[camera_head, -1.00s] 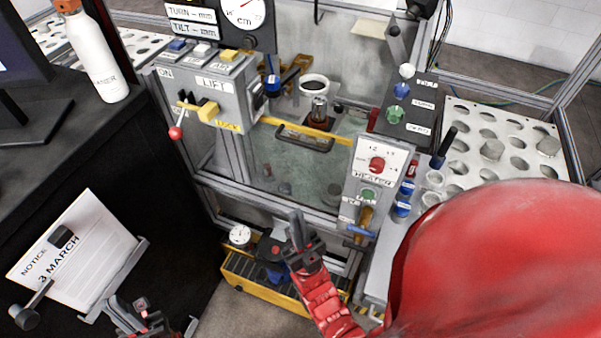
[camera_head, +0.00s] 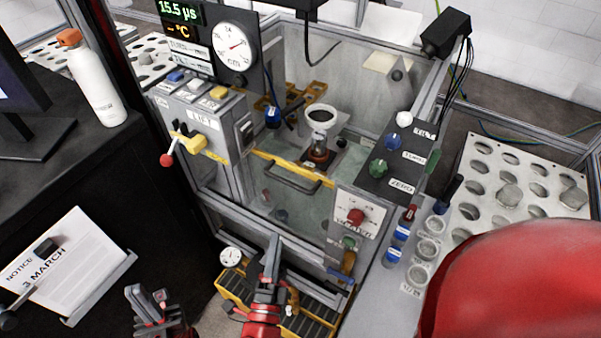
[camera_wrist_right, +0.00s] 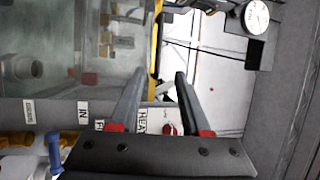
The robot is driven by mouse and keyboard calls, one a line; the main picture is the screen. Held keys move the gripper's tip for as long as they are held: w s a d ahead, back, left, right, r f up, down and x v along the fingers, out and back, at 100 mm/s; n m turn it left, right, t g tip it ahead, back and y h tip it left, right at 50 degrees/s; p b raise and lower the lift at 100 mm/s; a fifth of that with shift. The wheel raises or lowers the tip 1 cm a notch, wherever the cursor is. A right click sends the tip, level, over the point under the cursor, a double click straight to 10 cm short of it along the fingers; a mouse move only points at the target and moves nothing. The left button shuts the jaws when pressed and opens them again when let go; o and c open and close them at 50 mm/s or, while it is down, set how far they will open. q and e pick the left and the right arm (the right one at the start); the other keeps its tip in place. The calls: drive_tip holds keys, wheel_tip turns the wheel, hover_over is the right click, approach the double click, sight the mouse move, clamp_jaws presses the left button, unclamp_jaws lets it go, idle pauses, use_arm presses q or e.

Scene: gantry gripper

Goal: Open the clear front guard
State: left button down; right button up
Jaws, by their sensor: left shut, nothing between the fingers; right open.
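The clear front guard (camera_head: 279,208) stands upright across the front of the framed machine, with a yellow strip along its top edge. A dark grey bar handle (camera_head: 290,181) sits just below that strip. My right gripper (camera_head: 272,246) is in front of the machine, below the handle and apart from it in the picture. Its two fingers show open and empty in the right wrist view (camera_wrist_right: 160,85). My left gripper (camera_head: 147,297) is low at the left, away from the guard, shut and empty.
A lift control box (camera_head: 200,128) with a red-tipped lever flanks the guard at left. A heater panel (camera_head: 355,215) flanks it at right. A yellow-edged step (camera_head: 300,318) lies below. A notice board (camera_head: 70,262) and a white bottle (camera_head: 95,82) are at left.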

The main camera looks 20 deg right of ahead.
sight(286, 180)
drive_tip(key=p+x, duration=0.4)
drive_tip(key=x, duration=1.3)
drive_tip(key=shift+w, duration=0.1)
drive_tip(key=shift+c, duration=0.2)
clamp_jaws()
idle(0.6)
